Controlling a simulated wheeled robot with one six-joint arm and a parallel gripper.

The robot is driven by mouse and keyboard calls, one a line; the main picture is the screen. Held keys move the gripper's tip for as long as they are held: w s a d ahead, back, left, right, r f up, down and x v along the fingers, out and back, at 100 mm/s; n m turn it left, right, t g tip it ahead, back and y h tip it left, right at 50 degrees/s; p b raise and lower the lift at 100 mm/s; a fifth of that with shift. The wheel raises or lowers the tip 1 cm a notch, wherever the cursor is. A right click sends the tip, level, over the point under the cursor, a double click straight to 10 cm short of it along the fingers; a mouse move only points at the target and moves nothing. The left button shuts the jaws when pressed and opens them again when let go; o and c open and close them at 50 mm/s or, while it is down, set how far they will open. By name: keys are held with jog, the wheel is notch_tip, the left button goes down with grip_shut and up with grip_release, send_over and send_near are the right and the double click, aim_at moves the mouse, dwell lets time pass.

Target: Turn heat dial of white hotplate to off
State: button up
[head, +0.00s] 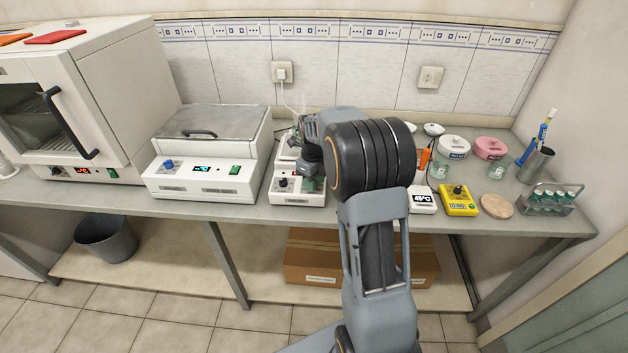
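The white hotplate (297,200) stands near the front edge of the bench, left of my raised arm. Its front panel carries a dark dial (283,183) on the left. The dial's setting is too small to read. My gripper (310,178) is over the right part of the hotplate, just right of the dial. My wrist and the thick arm joint cover much of the hotplate's top and right side. The fingertips are small and dark, so I cannot tell whether they are apart or whether they touch the hotplate.
A white water bath (205,180) with a blue knob stands close on the left, beside a large oven (120,85). A cable rises to the wall socket.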

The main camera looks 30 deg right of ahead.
jog(key=c, duration=0.5)
jog(key=shift+c, duration=0.2)
jog(key=shift+n, duration=0.3)
